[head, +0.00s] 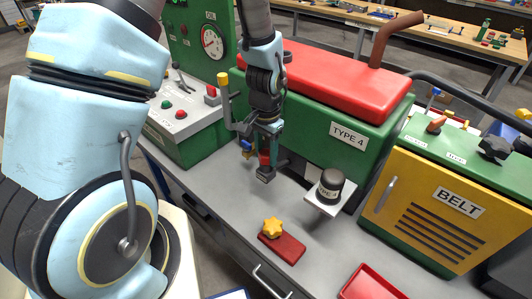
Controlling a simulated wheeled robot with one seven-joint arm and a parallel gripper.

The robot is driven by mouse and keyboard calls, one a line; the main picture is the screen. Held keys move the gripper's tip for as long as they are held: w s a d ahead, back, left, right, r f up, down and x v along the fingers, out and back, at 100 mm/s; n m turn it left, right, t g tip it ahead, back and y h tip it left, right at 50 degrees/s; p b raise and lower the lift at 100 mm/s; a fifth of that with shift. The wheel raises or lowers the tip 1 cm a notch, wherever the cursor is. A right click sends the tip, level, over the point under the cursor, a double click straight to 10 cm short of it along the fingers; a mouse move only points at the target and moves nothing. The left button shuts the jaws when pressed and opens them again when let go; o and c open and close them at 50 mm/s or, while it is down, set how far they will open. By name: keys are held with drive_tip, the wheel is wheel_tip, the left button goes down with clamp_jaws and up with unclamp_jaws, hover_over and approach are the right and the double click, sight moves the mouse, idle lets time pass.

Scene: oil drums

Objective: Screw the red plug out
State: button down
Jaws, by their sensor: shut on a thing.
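My gripper (264,160) is in the middle of the head view, at the front left end of the green machine labelled TYPE 4 (328,148). It is shut on a small red piece, which looks like the red plug (264,157). Only a little of the plug shows between the dark fingers. Its thread and the hole are hidden by the fingers and the wrist, so I cannot tell how far in it sits.
A black cylinder (331,184) stands on a pale bracket right of my gripper. A yellow star knob (271,228) sits on a red block (288,247) on the grey bench. A red tray (371,284) lies at the front right. Left stands a control box (186,114).

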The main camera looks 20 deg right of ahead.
drive_tip(key=n, duration=0.6)
drive_tip(key=shift+r+p, duration=0.45)
drive_tip(key=shift+r, duration=0.2)
idle(0.4)
drive_tip(key=shift+r+p, duration=1.05)
drive_tip(key=shift+r, duration=1.35)
drive_tip(key=shift+f, duration=0.1)
